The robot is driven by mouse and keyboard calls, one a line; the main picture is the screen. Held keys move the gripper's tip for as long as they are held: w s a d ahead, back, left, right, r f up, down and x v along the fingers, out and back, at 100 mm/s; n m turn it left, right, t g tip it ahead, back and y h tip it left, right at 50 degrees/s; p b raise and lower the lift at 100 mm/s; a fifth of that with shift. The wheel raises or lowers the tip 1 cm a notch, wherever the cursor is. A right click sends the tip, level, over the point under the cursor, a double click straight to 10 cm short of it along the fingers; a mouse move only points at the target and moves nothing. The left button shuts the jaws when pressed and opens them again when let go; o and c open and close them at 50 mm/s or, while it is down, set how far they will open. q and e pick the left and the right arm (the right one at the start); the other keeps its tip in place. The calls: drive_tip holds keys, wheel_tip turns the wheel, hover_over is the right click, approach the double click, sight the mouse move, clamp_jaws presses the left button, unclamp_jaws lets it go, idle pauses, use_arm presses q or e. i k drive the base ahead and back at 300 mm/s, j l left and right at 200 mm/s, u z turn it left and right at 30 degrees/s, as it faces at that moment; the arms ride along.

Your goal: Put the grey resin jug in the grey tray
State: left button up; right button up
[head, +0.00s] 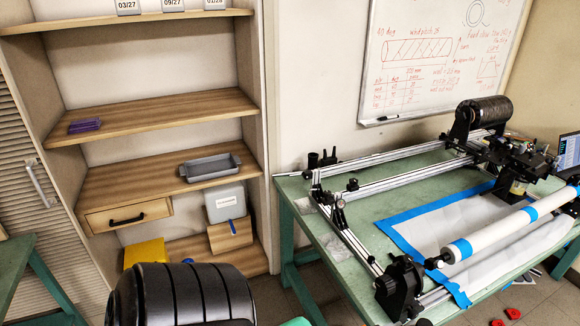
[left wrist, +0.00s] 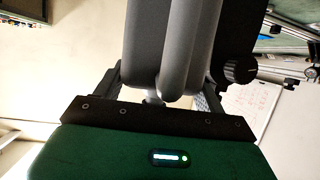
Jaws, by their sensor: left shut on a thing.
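The grey tray (head: 212,176) sits on the middle shelf of the wooden unit in the head view, near its right side. It looks empty. The left wrist view shows my left gripper (left wrist: 162,88) shut on the grey resin jug (left wrist: 218,40). The jug's top is cut off by the frame. My right gripper is in neither view.
The shelf board (head: 130,185) left of the tray is bare. A purple item (head: 85,126) lies on the shelf above. A drawer (head: 128,214) is below. A green table (head: 390,205) with a winding machine stands at the right.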

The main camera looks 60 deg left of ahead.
sight(220, 169)
drive_tip(key=k+j+u, duration=0.1)
drive_tip(key=u, duration=0.9)
drive_tip(key=i+j, duration=0.15)
drive_tip(key=j, duration=0.2)
drive_tip(key=i+j+u, duration=0.1)
drive_tip(key=j, duration=0.25)
drive_tip(key=i+j, duration=0.2)
drive_tip(key=j, duration=0.2)
drive_tip(key=i+j+u, duration=0.1)
drive_tip(key=j, duration=0.25)
